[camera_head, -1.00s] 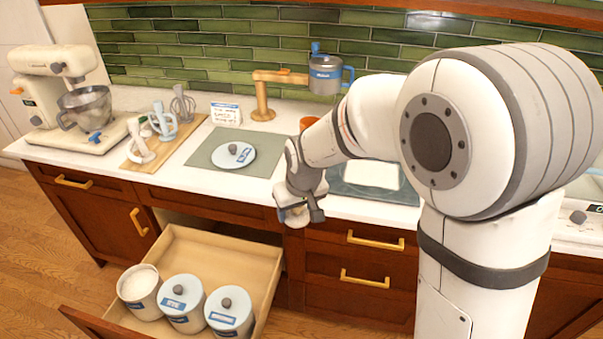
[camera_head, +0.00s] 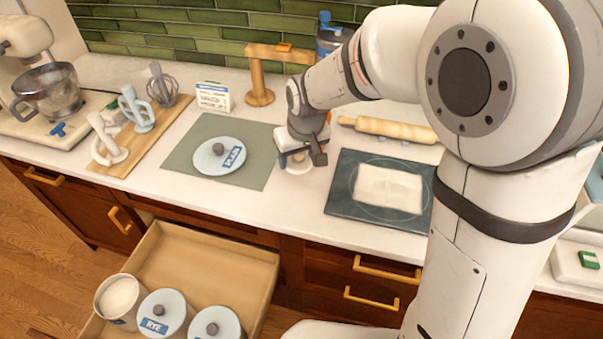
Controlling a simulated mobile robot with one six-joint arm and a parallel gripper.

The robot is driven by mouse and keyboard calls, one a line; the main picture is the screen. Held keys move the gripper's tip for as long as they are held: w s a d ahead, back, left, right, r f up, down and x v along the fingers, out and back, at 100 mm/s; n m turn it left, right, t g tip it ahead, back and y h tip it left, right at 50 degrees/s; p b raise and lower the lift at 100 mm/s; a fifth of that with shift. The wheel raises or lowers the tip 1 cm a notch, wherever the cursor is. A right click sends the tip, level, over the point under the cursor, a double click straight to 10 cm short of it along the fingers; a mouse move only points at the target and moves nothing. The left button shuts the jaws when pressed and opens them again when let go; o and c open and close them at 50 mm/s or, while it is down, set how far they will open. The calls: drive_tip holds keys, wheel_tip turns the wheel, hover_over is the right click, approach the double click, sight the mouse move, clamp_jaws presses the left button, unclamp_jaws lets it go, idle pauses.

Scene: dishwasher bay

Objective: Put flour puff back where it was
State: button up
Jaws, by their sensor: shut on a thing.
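My gripper (camera_head: 301,160) is over the counter between the green mat and the dark board. It is shut on a small pale round thing, which looks like the flour puff (camera_head: 297,169). The jaws hide much of the puff, and I cannot tell whether it touches the counter.
A lid marked PLAIN (camera_head: 220,156) lies on the green mat (camera_head: 185,150). A dark board (camera_head: 342,203) with a pale sheet and a rolling pin (camera_head: 395,130) are to the right. A wooden stand (camera_head: 260,75) is behind. The open drawer (camera_head: 215,255) holds three canisters, the left one (camera_head: 118,298) uncovered.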

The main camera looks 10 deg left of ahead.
hover_over(297, 188)
drive_tip(key=f, duration=0.4)
drive_tip(key=f+p, duration=0.1)
drive_tip(key=f, duration=0.1)
drive_tip(key=shift+s+d, duration=0.3)
drive_tip(key=shift+s, duration=0.1)
drive_tip(key=shift+s+f, duration=0.1)
drive_tip(key=shift+f, duration=1.85)
drive_tip(key=shift+f, duration=0.15)
drive_tip(key=o, duration=0.9)
drive_tip(key=shift+o, duration=0.2)
